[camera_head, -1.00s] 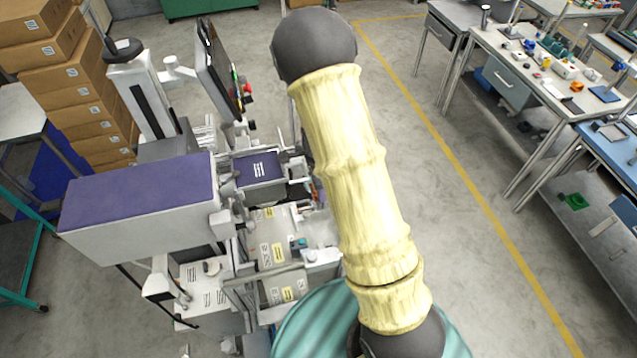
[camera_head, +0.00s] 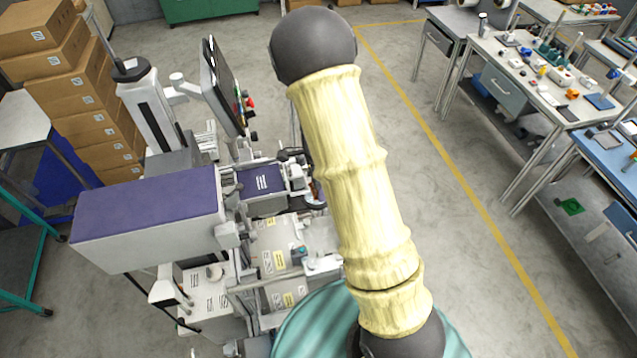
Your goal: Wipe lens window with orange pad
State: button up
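A machine with a purple-topped white housing (camera_head: 150,215) and a smaller purple-topped block (camera_head: 262,182) stands left of my arm. I cannot make out the lens window on it. I cannot pick out the orange pad. A small dark part with a brownish patch (camera_head: 314,198) shows at the left edge of my arm, too small to identify. My arm's pale yellow sleeve covers the middle of the picture, and my gripper is not visible.
A tilted monitor (camera_head: 221,88) stands on the machine's far side. Stacked cartons (camera_head: 88,95) are at the left. Workbenches with small items, including a drawer bench (camera_head: 503,90), stand at the right. Open floor (camera_head: 455,240) lies between my arm and the benches.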

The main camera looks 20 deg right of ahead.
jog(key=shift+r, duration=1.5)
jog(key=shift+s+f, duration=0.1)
